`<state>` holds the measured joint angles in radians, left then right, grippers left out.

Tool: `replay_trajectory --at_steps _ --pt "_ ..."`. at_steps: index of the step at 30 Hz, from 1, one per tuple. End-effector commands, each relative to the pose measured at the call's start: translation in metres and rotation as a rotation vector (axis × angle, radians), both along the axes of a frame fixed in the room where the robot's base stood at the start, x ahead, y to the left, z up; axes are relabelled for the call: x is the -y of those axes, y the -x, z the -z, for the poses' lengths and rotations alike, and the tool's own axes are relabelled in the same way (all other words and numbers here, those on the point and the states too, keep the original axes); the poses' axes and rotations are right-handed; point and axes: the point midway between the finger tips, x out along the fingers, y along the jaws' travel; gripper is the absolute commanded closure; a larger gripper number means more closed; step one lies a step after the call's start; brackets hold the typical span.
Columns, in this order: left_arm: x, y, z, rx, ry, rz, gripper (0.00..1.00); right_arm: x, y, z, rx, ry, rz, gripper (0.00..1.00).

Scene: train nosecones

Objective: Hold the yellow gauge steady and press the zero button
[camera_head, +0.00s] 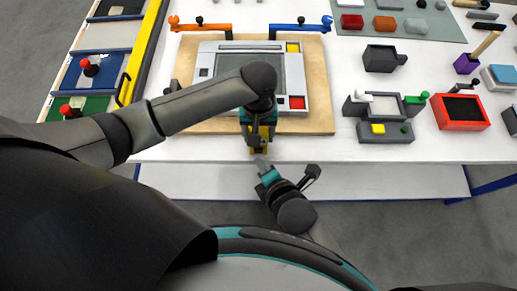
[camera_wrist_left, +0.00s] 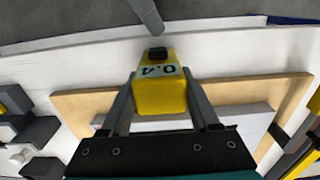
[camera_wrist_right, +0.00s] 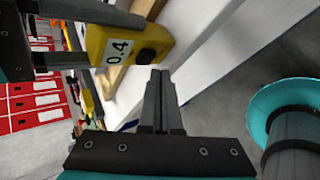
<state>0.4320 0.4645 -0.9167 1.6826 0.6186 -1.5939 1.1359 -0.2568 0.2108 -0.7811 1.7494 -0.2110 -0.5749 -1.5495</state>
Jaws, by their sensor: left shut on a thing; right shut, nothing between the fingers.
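The yellow gauge (camera_head: 258,143) is between the fingers of my left gripper (camera_head: 259,128), over the front edge of the table. The left wrist view shows the gauge (camera_wrist_left: 158,98) gripped from both sides, with a label reading 0.4 and a black button (camera_wrist_left: 157,54) on its end. The right wrist view shows the gauge (camera_wrist_right: 123,46) and its black button (camera_wrist_right: 147,55) close by. My right gripper (camera_wrist_right: 160,78) is shut and empty. Its fingertips are near the button end, apparently just short of it; exact contact is hard to tell. In the head view my right gripper (camera_head: 262,164) is just below the gauge.
A wooden board (camera_head: 320,112) with a grey panel (camera_head: 212,52) lies behind the gauge. A grey fixture (camera_head: 386,132) and a red box (camera_head: 461,126) stand to the right. Blue and green trays (camera_head: 90,72) lie left. The table's front strip is clear.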

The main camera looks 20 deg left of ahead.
Motion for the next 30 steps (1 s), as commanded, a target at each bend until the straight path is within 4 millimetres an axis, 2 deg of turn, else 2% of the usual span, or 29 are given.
replay_trajectory --at_steps 30 --pt "0.0001 -0.0003 -0.0004 0.001 0.001 0.000 1.00 -0.0024 -0.0083 0.0000 0.000 0.000 0.000 1.00"
